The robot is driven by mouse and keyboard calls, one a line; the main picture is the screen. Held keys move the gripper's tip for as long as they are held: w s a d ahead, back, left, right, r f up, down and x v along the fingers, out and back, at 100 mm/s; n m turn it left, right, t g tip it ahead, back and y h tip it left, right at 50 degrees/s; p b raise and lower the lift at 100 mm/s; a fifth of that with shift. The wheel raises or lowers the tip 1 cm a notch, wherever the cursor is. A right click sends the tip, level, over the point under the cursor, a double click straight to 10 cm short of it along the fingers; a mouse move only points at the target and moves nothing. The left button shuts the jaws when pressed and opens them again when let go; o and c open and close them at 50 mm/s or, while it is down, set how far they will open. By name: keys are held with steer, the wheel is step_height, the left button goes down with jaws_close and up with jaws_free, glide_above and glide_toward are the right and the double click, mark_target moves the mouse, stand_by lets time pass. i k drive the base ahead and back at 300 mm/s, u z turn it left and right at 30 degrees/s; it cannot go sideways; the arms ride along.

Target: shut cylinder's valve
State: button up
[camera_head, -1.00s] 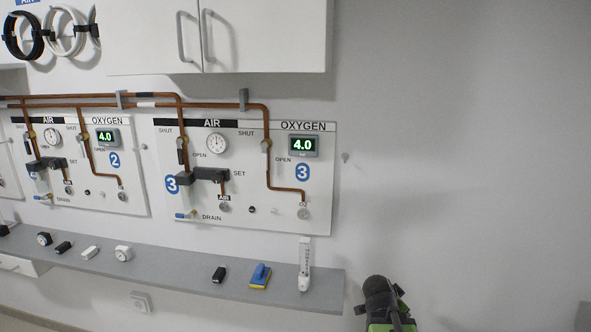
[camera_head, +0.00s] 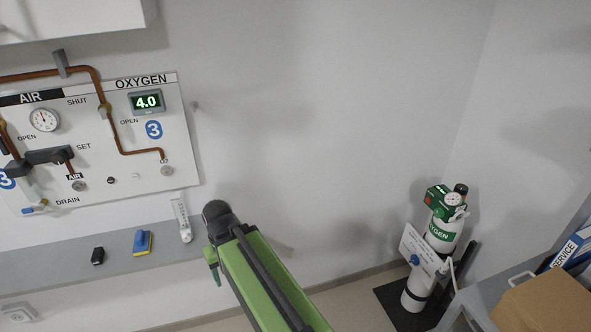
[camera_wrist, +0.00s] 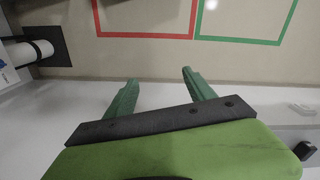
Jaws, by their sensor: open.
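The oxygen cylinder (camera_head: 418,290) stands upright at the right in the head view, white with a green band lettered OXYGEN. On top are a green head (camera_head: 437,198), a round gauge (camera_head: 453,199) and a black knob (camera_head: 461,189). I cannot tell whether the valve is open or shut. My gripper (camera_wrist: 160,77) is open and empty in the wrist view, its two green fingers apart. My arm is near the shelf's right end, well left of the cylinder.
A wall panel (camera_head: 152,187) with pipes hangs at the left, above a grey shelf (camera_head: 60,262). A cardboard box (camera_head: 545,302) and blue SERVICE binder (camera_head: 570,248) sit right of the cylinder. A dark base (camera_head: 386,293) is under it. The wall between panel and cylinder is bare.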

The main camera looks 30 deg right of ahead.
mark_target(463, 190)
steer(key=z, duration=3.45)
steer(key=i, duration=0.1)
steer(key=u, duration=1.25)
steer(key=k, duration=1.35)
steer(key=u, duration=0.3)
steer(key=i, duration=2)
steer(key=z, duration=0.45)
